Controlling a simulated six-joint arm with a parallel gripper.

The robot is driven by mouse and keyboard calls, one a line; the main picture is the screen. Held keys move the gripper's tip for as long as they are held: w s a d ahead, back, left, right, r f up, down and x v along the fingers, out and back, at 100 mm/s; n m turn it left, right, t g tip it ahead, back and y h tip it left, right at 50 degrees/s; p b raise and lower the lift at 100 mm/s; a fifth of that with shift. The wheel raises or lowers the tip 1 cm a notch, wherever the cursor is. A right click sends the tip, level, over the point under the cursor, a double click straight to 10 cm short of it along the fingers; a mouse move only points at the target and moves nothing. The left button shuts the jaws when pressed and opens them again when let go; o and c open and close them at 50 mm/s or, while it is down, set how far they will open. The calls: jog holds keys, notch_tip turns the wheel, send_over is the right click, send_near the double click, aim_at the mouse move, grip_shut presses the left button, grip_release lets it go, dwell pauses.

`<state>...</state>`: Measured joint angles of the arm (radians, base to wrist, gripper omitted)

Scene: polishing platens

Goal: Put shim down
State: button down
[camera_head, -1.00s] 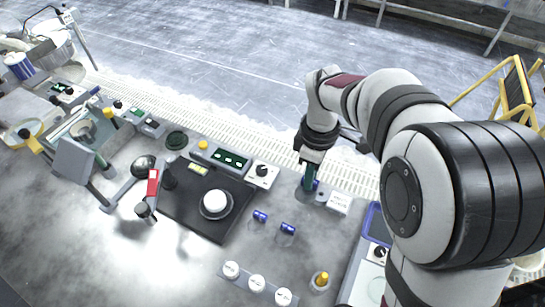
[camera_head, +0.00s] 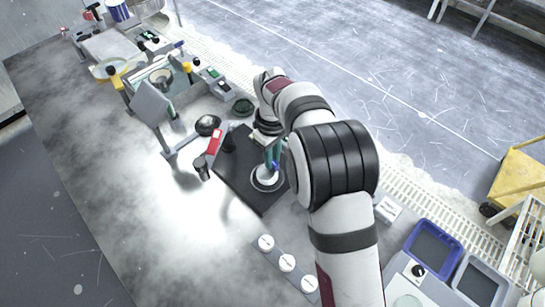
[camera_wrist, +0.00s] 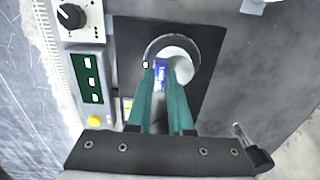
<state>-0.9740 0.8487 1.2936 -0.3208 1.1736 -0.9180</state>
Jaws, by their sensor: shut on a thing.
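My gripper (camera_head: 273,164) is over the black mat, with its green fingers pointing down. In the wrist view the gripper (camera_wrist: 161,70) is shut on a small blue piece with pale marks, the shim (camera_wrist: 160,77). The shim also shows as a bit of blue in the head view (camera_head: 276,166). Just below the fingertips is a round grey-rimmed fixture with a white disc (camera_wrist: 183,70), also in the head view (camera_head: 266,183). The shim overlaps the disc in the wrist view; I cannot tell whether they touch.
The black mat (camera_head: 240,180) lies around the fixture. A red-handled tool (camera_head: 215,142) stands to its left, and white round pieces (camera_head: 287,262) lie in front. A blue tray (camera_head: 432,249) is at the right. In the wrist view, a control box (camera_wrist: 90,85) borders the mat.

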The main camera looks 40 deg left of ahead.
jog(key=shift+f, duration=0.25)
jog(key=shift+f, duration=0.1)
jog(key=c, duration=0.8)
grip_release()
